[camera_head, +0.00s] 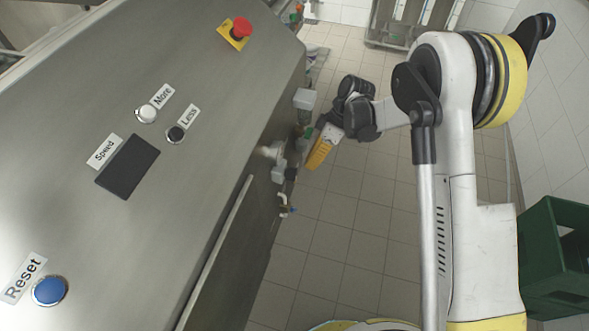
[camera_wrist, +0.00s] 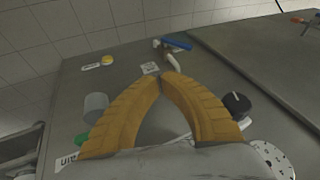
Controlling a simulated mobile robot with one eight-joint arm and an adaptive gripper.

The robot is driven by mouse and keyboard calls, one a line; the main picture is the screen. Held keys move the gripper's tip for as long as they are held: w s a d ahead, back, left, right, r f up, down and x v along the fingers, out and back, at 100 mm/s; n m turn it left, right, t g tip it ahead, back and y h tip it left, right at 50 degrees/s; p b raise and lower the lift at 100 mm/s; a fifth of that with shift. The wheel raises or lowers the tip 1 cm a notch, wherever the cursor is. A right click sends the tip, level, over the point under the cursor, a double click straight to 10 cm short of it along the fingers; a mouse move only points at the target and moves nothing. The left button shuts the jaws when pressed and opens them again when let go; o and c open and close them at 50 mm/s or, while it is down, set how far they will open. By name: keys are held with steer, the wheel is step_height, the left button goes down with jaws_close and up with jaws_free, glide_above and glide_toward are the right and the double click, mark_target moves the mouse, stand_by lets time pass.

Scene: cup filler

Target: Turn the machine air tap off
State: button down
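A tap with a blue lever (camera_wrist: 175,44) and a pale bent spout sits on the grey metal panel, beyond my fingertips in the wrist view. A small pale tap (camera_head: 284,204) with a bit of blue shows low on the machine's side in the head view; it seems to be the same one. My gripper (camera_wrist: 161,76) has yellow ribbed fingers whose tips meet with nothing seen between them. It is apart from the tap. In the head view my gripper (camera_head: 315,163) hangs beside the machine's side. The tap's label (camera_wrist: 150,68) is too small to read.
Around my fingers are a black knob (camera_wrist: 237,103), a grey cylinder (camera_wrist: 95,107), a yellow button (camera_wrist: 107,60) and a perforated white disc (camera_wrist: 270,158). A red-handled part (camera_wrist: 305,19) is at the far right. The tiled floor (camera_head: 330,235) beside the machine is clear.

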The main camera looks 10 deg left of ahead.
steer(key=b, duration=0.5)
glide_toward(289, 208)
step_height(289, 208, down, 3)
steer(key=w+a, duration=0.1)
steer(key=a, duration=0.1)
steer(key=shift+s+a+f+b, duration=0.1)
steer(key=shift+s+f+b, duration=0.35)
steer(key=shift+s, duration=0.45)
steer(key=shift+s+f, duration=0.25)
steer(key=shift+s, duration=0.3)
steer(key=shift+s+t, duration=0.15)
steer(key=shift+t, duration=0.25)
steer(key=shift+s+r+t, duration=0.1)
steer(key=shift+s+t, duration=0.3)
steer(key=shift+s, duration=0.05)
steer(key=shift+w, duration=0.15)
